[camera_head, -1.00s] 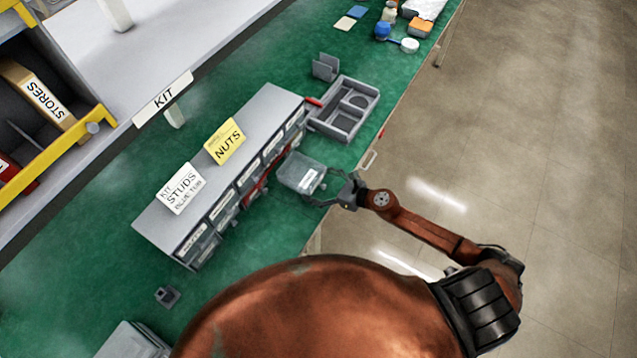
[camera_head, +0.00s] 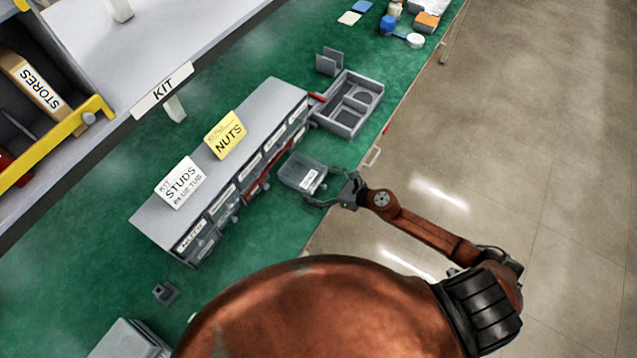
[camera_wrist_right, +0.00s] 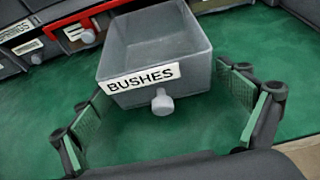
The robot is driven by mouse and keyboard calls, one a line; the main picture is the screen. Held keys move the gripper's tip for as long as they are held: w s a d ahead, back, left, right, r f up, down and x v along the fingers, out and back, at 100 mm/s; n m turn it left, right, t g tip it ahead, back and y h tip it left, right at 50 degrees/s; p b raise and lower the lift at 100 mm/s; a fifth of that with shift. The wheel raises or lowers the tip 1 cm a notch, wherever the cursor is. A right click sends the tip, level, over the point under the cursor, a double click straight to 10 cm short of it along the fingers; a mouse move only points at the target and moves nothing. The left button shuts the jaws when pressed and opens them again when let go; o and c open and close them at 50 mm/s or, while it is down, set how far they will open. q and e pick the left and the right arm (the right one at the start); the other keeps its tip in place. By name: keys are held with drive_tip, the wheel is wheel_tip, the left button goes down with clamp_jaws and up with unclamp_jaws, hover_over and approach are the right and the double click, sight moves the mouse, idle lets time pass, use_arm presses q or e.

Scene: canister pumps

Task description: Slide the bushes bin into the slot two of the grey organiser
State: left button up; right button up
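The bushes bin (camera_head: 302,174) is a small open grey box in front of the grey organiser (camera_head: 268,104), outside its slots. In the right wrist view the bin (camera_wrist_right: 158,60) is empty, with a BUSHES label and a round knob facing my gripper. My right gripper (camera_head: 326,188) is at the bin's knob side. In the wrist view its fingers (camera_wrist_right: 168,118) are spread wide, one on each side of the bin's front, with gaps visible. The organiser has a row of labelled drawers and a red-edged slot (camera_head: 258,184) near the bin. My left gripper is out of view.
A grey divided tray (camera_head: 348,128) and a grey bracket (camera_head: 328,61) stand beyond the organiser's far end. NUTS (camera_head: 226,135) and STUDS (camera_head: 180,182) cards sit on the organiser. A KIT shelf (camera_head: 95,70) is at left. Green mat is clear around the bin.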

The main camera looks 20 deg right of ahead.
drive_tip(key=shift+o, duration=0.4)
drive_tip(key=shift+s+d, duration=0.15)
drive_tip(key=shift+s, duration=0.05)
drive_tip(key=v, duration=1.1)
drive_tip(key=shift+s+d+r, duration=0.15)
drive_tip(key=shift+r, duration=0.15)
